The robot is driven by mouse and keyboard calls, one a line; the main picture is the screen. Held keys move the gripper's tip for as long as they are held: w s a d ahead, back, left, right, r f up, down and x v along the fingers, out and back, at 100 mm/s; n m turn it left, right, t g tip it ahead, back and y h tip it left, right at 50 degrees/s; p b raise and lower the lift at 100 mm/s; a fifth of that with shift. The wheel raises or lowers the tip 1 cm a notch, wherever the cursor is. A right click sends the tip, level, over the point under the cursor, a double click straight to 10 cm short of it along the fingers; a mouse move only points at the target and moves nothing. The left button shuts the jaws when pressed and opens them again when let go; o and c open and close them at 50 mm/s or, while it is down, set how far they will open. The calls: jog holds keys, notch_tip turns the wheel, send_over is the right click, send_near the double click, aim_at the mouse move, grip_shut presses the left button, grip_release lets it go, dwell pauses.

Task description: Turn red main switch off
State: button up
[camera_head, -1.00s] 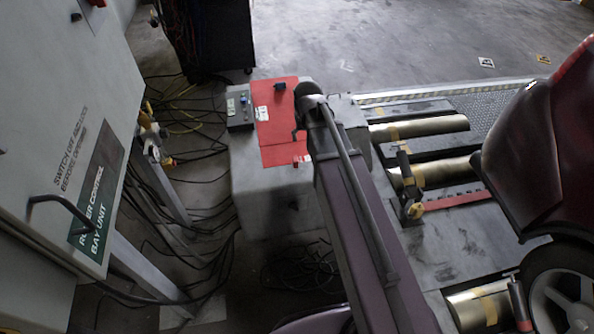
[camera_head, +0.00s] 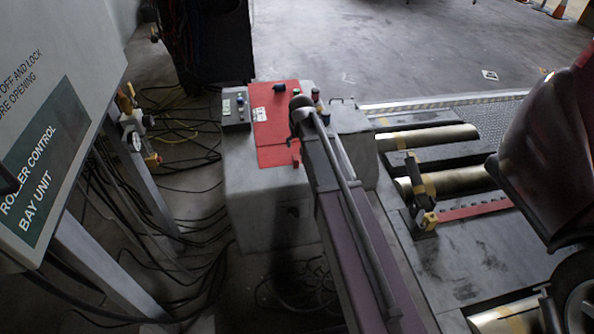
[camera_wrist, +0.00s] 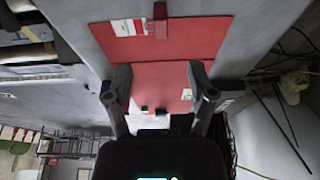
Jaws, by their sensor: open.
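The red main switch looks to be the small red lever (camera_head: 295,154) on the lower red panel (camera_head: 274,157) of a grey box. In the wrist view the red lever (camera_wrist: 160,20) sits at the top, beside a white label on the panel (camera_wrist: 205,36). My gripper (camera_wrist: 161,82) is open and empty, its two dark fingers apart over the red face. The lever lies beyond the fingertips, apart from them. I cannot tell the lever's on or off position.
A black knob (camera_head: 279,87) and a grey button box (camera_head: 236,108) sit on the grey box (camera_head: 265,200). A roller control cabinet (camera_head: 45,150) stands left. Cables cover the floor between. Rollers (camera_head: 427,138) and a dark red vehicle (camera_head: 545,150) are right.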

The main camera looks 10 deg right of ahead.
aim_at(296, 158)
jog(key=shift+w+f+b, duration=0.4)
jog(key=shift+w+f, duration=0.05)
jog(key=shift+f, duration=0.25)
jog(key=b+x, duration=0.8)
jog(key=shift+w+f, duration=0.15)
jog(key=shift+f, duration=0.15)
dwell(0.6)
jog(key=shift+b+x, duration=2.55)
jog(key=shift+x, duration=0.05)
grip_shut()
